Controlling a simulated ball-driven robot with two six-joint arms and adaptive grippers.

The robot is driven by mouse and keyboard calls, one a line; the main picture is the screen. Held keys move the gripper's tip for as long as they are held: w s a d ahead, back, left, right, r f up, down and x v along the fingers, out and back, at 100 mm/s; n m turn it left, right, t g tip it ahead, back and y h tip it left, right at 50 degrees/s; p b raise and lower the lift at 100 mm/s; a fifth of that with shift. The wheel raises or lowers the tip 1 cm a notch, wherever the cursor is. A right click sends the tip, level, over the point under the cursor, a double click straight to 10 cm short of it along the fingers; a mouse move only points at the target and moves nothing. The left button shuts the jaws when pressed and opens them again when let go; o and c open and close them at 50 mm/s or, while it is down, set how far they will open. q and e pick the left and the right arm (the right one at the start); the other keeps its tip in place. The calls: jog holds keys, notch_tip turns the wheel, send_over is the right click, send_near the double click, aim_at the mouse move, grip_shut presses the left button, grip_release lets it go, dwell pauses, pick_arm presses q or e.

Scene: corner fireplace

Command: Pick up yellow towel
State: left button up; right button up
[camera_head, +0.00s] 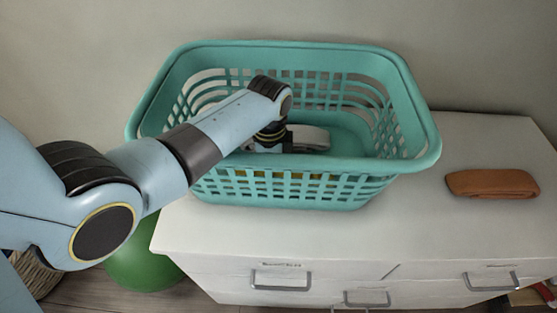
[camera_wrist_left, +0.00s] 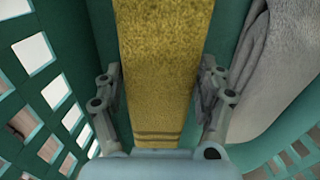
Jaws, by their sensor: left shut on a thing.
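The yellow towel (camera_wrist_left: 165,65) lies between the two fingers of my left gripper (camera_wrist_left: 160,95) in the left wrist view. The gripper is shut on it, with a finger against each long side. In the head view my left arm reaches down into the teal basket (camera_head: 290,50), and the gripper is mostly hidden behind the near wall. A little yellow of the towel (camera_head: 280,174) shows through the slots of that wall. My right gripper is in neither view.
A grey cloth (camera_wrist_left: 280,60) lies in the basket beside the towel. The basket stands on a white drawer cabinet (camera_head: 440,220). A folded brown item (camera_head: 492,183) lies on the cabinet top to the right. A green round object (camera_head: 145,262) is on the floor at the left.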

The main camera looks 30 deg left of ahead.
pick_arm(q)
notch_tip(320, 180, up, 18)
jog(key=shift+r+p, duration=0.1)
jog(key=shift+p, duration=0.4)
dwell(0.9)
